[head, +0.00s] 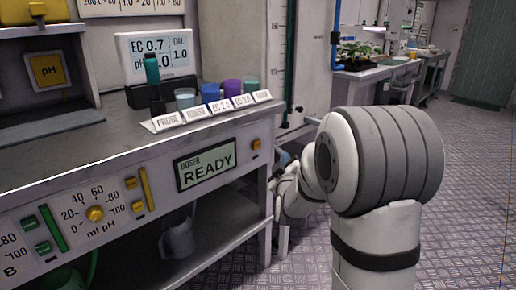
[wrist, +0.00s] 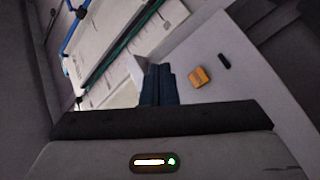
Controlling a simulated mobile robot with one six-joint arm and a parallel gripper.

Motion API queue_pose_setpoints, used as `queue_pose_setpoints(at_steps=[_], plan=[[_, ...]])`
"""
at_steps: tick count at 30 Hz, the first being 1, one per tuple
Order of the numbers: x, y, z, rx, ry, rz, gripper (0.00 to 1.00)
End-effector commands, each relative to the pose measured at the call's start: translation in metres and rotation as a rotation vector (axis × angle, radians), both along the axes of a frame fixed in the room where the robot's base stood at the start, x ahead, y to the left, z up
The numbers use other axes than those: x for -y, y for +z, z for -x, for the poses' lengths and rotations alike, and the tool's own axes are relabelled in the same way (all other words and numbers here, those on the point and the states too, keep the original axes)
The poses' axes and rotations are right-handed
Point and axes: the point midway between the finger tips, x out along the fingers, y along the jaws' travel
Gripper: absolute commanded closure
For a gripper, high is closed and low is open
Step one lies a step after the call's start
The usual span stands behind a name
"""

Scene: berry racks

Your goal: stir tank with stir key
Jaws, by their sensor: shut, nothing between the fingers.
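My gripper (wrist: 157,86) shows in the wrist view as two dark blue fingers held together, with nothing between them. In the head view my arm hides most of it, beside the right end of the bench. A tall white tank-like body (head: 276,55) with tick marks and a blue pipe stands behind the bench end. A similar white marked body (wrist: 100,48) lies beyond my fingers in the wrist view, apart from them as far as I can tell. I cannot make out a stir key in either view.
The bench (head: 100,140) carries a display (head: 156,57), several coloured cups and label cards. A grey jug (head: 177,240) is underneath. Floor at right is open.

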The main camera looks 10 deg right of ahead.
Motion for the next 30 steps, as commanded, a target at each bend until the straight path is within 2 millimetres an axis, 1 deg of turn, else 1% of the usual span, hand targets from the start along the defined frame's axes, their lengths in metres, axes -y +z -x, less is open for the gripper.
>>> queue_pose_setpoints(at_steps=[4, 7, 16, 21, 25, 30], plan=[[-0.001, 0.001, -0.002, -0.001, -0.001, 0.0, 1.0], [-0.005, 0.001, -0.008, -0.001, 0.001, -0.001, 1.0], [-0.029, 0.002, -0.041, -0.002, 0.002, -0.001, 1.0], [-0.04, -0.001, -0.058, -0.001, 0.001, -0.001, 1.0], [-0.046, -0.001, -0.067, -0.001, 0.001, 0.0, 1.0], [-0.05, 0.0, -0.072, -0.001, 0.0, -0.001, 1.0]])
